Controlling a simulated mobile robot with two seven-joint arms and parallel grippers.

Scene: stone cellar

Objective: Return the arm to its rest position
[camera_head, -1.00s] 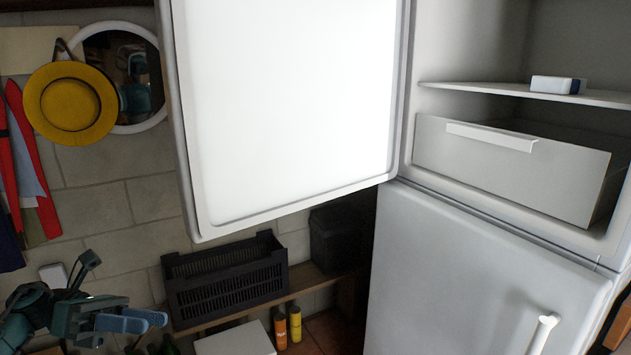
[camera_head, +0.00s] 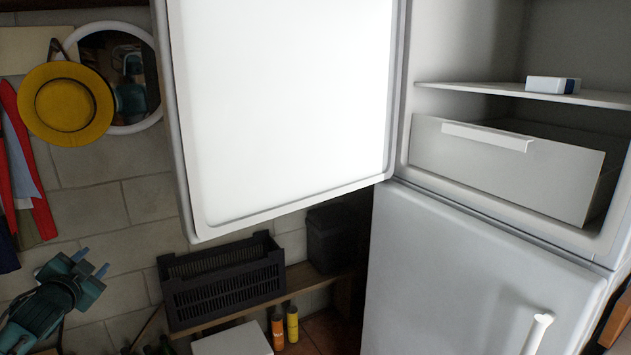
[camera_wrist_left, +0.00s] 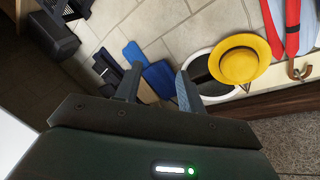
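My left gripper (camera_head: 91,261) is at the lower left of the head view, in front of the tiled wall and below the yellow hat. Its fingers point up and right. In the left wrist view the two fingers (camera_wrist_left: 157,88) stand apart, and I see nothing held between them. My right gripper is in neither view. The white fridge (camera_head: 470,270) stands at the right with its upper door (camera_head: 290,110) swung open to the left. The drawer (camera_head: 500,170) inside juts out a little, and a small white and blue box (camera_head: 552,85) lies on the shelf above it.
The black crate (camera_head: 222,283) and a dark bin (camera_head: 328,240) stand on a low wooden shelf below the door. Two bottles (camera_head: 285,328) stand beneath. The yellow hat (camera_head: 66,104) hangs by a round mirror (camera_head: 142,80). Bare wall lies between my left gripper and the crate.

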